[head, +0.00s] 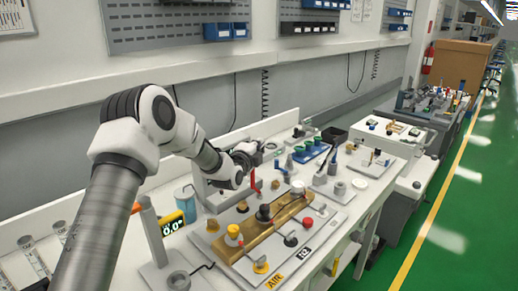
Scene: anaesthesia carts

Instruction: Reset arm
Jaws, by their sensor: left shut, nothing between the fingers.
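My left arm comes in from the lower left, bends at a raised elbow and reaches down over the cart. My left gripper (249,160) is dark, shut and empty, above the back part of the cart top. It is apart from the brass-coloured block (265,226) with black, yellow and red knobs, which lies in front of and below it. A red upright piece (253,178) shows just below the gripper; I cannot tell whether they touch. My right gripper is not in view.
A display reading about 0.0 (172,223) stands left of the block. A blue tray (311,152) with green-topped items sits behind. More carts (390,133) stand at the back right. A wall runs behind the carts. The green floor (455,220) at the right is clear.

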